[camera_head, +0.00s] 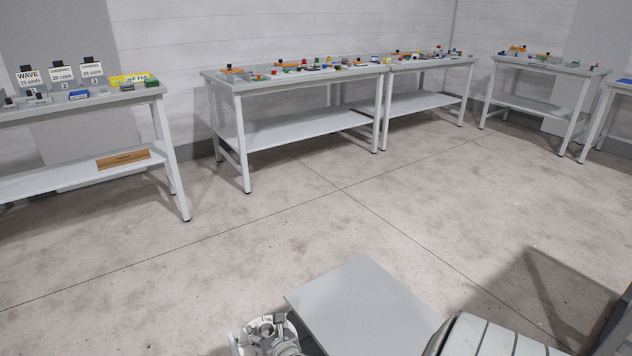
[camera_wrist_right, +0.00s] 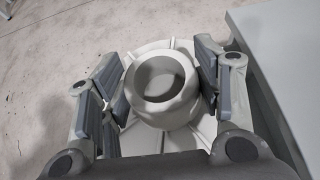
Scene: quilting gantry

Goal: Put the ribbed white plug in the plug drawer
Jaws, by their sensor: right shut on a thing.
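The ribbed white plug (camera_wrist_right: 140,139) fills the middle of the right wrist view. It has a wide disc with raised ribs and a round hollow hub at its centre. My right gripper (camera_wrist_right: 163,85) is shut on it, with the finger pads on either side of the hub. In the head view my right gripper (camera_head: 272,330) is low at the bottom edge, and only a little white of the plug shows around it. The plug is held above the floor. My left gripper is not in view. I cannot make out the plug drawer.
A light grey flat slab (camera_head: 360,300) lies right beside my right gripper. A table with sign cards (camera_head: 98,98) stands at the left. Long tables (camera_head: 300,83) with small coloured items line the back, and another (camera_head: 548,68) stands at the right. The floor between is clear.

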